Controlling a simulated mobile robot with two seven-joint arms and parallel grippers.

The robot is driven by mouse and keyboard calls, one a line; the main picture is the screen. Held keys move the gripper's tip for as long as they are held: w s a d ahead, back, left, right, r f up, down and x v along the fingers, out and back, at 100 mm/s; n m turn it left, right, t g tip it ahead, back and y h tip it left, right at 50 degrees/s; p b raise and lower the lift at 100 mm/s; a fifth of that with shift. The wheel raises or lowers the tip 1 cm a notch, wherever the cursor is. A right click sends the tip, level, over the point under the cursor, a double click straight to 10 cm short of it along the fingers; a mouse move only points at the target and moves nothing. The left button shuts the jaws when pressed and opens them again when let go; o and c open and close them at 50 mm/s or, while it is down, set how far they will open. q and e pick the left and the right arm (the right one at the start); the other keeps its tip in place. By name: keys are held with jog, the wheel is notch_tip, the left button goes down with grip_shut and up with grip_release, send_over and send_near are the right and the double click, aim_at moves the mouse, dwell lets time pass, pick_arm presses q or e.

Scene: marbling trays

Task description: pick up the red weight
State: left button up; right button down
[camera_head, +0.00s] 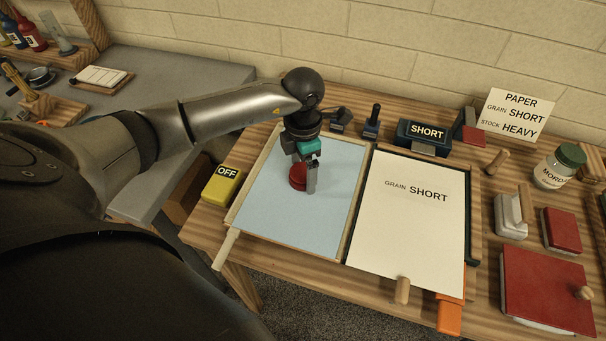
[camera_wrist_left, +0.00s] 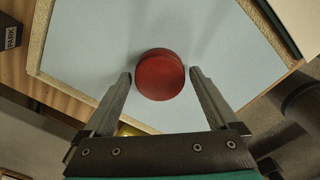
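The red weight (camera_head: 297,177) is a short round red cylinder on or just above the pale blue surface of the left tray (camera_head: 250,213). In the left wrist view the red weight (camera_wrist_left: 160,75) sits between the tips of my left gripper (camera_wrist_left: 160,77), with a small gap visible on each side. In the head view my left gripper (camera_head: 303,180) points down at the weight and partly hides it. Its fingers are apart. I cannot tell whether the weight touches the tray surface. My right gripper does not show.
A white sheet marked SHORT (camera_head: 410,215) lies right of the tray. A yellow OFF block (camera_head: 222,186) stands left of it. Red blocks (camera_head: 561,231), a red-topped board (camera_head: 545,285) and a green-lidded jar (camera_head: 558,168) occupy the right side. A brick wall closes the back.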

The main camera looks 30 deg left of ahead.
pick_arm(q)
jog(key=shift+w+r, duration=0.1)
grip_shut()
dwell(0.5)
